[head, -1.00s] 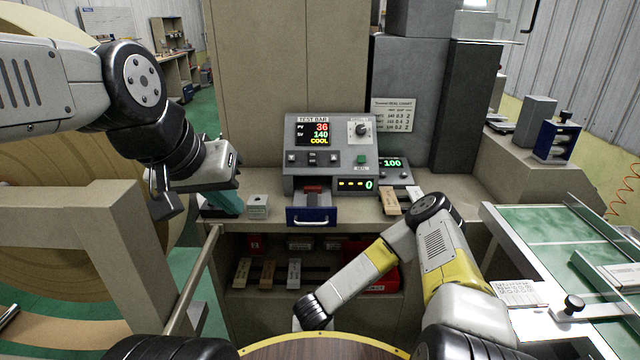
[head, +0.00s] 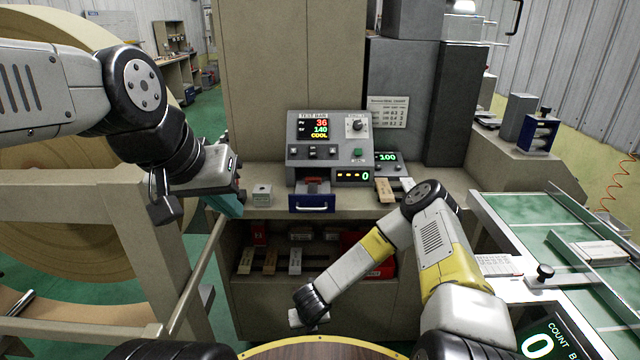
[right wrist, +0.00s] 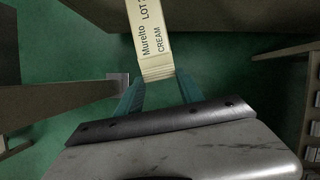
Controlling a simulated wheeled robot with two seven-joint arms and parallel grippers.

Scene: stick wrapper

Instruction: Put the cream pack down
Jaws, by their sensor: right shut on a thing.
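The cream pack (right wrist: 155,40), a pale bar printed "Murelto LOT CREAM", is held at its near end between the teal fingers of my right gripper (right wrist: 158,92) in the right wrist view. Green floor shows around and below it; its far end runs out of the frame. In the head view the right forearm reaches low in front of the cabinet, and the pack is not discernible there. My left gripper (head: 232,204), with teal fingertips, hangs at the left end of the bench, left of a small grey block (head: 262,195). Its finger gap is not clear.
The test bar machine (head: 328,150) stands on the bench with its blue-fronted drawer (head: 312,204). A pale bar (head: 385,190) lies to its right. Several bars, including a tan one (head: 270,262), stand on the open shelf below. A green-topped table (head: 520,225) is at right.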

